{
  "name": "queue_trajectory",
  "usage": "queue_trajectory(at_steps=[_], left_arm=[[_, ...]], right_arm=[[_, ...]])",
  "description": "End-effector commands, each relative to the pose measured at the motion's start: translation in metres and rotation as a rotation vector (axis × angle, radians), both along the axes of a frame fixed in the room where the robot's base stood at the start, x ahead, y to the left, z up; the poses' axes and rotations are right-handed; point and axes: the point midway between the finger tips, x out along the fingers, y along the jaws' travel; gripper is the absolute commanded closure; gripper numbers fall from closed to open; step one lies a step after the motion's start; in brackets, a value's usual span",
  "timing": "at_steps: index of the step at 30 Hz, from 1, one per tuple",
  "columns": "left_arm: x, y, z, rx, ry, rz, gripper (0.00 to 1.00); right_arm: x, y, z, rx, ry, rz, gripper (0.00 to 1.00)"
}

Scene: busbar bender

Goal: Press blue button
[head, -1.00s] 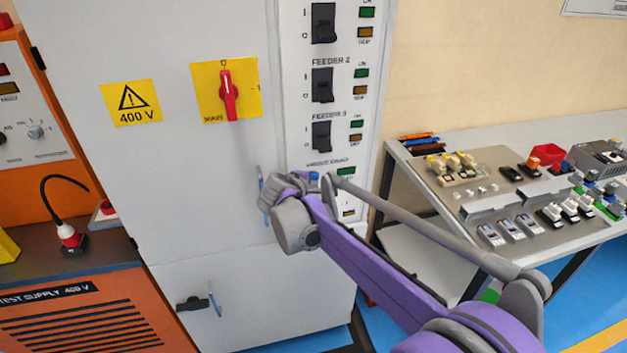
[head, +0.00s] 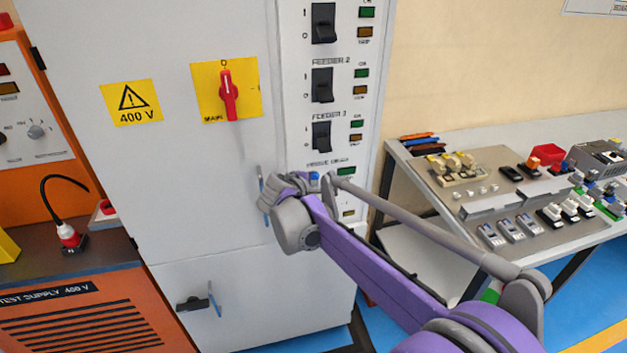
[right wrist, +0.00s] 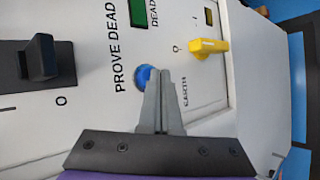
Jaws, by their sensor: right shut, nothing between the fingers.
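The blue button (right wrist: 143,76) sits on the white panel beside the words PROVE DEAD in the right wrist view. A small part of the button (head: 314,176) shows in the head view, just past my right wrist. My right gripper (right wrist: 161,74) is shut and empty. Its fingertips are at the button's edge and cover part of it in the right wrist view; I cannot tell whether they touch it. In the head view the right hand (head: 290,190) is in front of the lower panel, and its fingertips are hidden. My left gripper is not in view.
A yellow switch (right wrist: 208,47) and a black rocker switch (right wrist: 45,60) flank the button. A red main switch (head: 228,95) is on the cabinet door. A workbench (head: 415,170) with several parts stands at the right, and an orange test supply (head: 80,315) at the left.

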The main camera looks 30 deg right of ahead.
Motion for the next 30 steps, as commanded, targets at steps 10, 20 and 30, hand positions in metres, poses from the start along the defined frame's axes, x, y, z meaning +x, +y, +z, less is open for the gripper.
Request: queue_trajectory(at_steps=[10,20,30], left_arm=[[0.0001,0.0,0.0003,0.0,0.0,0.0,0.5],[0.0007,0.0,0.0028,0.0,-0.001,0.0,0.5],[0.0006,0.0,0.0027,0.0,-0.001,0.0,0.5]], right_arm=[[0.0007,-0.0002,0.0,0.0,0.0,0.0,1.0],[0.009,-0.0023,0.0003,0.0,0.0,0.0,1.0],[0.0075,-0.0016,0.0001,0.0,-0.001,0.001,1.0]])
